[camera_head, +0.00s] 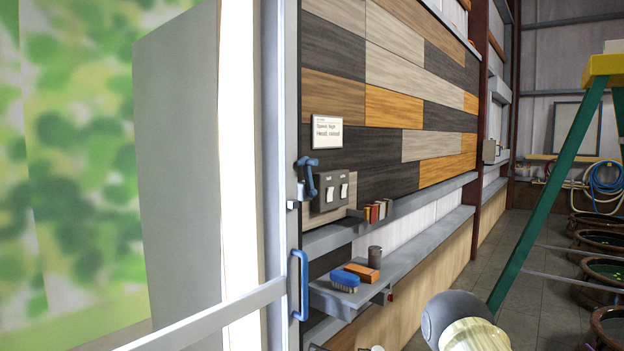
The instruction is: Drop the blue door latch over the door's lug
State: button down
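The blue door latch (309,178) is on the wall side of the door's edge, left of a dark switch plate. Its upper end sticks out to the right, and its body hangs down. A small pale lug (293,204) sticks out at the edge of the door frame, just below and left of the latch. The latch looks apart from the lug, but I cannot tell for sure at this size. The door (275,120) has a pale grey upright edge and a blue pull handle (300,285) lower down. My gripper is not in view.
A switch plate (332,190) and a white notice (327,132) are right of the latch. Below, a shelf (400,265) holds a blue brush (345,280), an orange block and a dark cylinder. A green-legged ladder (550,190) and several round vats stand at right.

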aim_at(306, 162)
jog(key=u, duration=0.85)
jog(key=i, duration=0.35)
jog(key=z, duration=0.45)
